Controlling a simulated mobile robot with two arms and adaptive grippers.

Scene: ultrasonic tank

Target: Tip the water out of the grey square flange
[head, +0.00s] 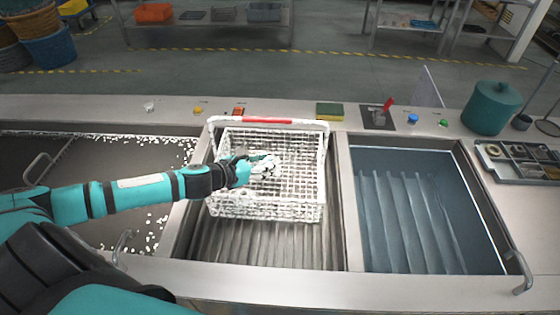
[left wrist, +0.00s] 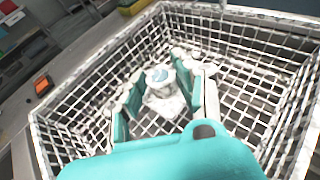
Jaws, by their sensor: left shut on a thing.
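The grey square flange (left wrist: 160,100) is in the left wrist view, a pale piece with a flat base and a round raised neck. The top of its neck looks bluish. My left gripper (left wrist: 160,88) has its fingers on both sides of the flange and is shut on it. In the head view my left gripper (head: 262,167) reaches from the left into the white wire basket (head: 314,205). There the flange is a small whitish shape at the fingertips, hard to tell from the wire. My right gripper is not in view.
The basket is over the middle ribbed basin (head: 240,247). A basin of blue liquid (head: 415,225) is on the right, and a dark basin with white bits (head: 85,170) on the left. A teal pot (head: 491,108) and a parts tray (head: 520,160) stand at the right.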

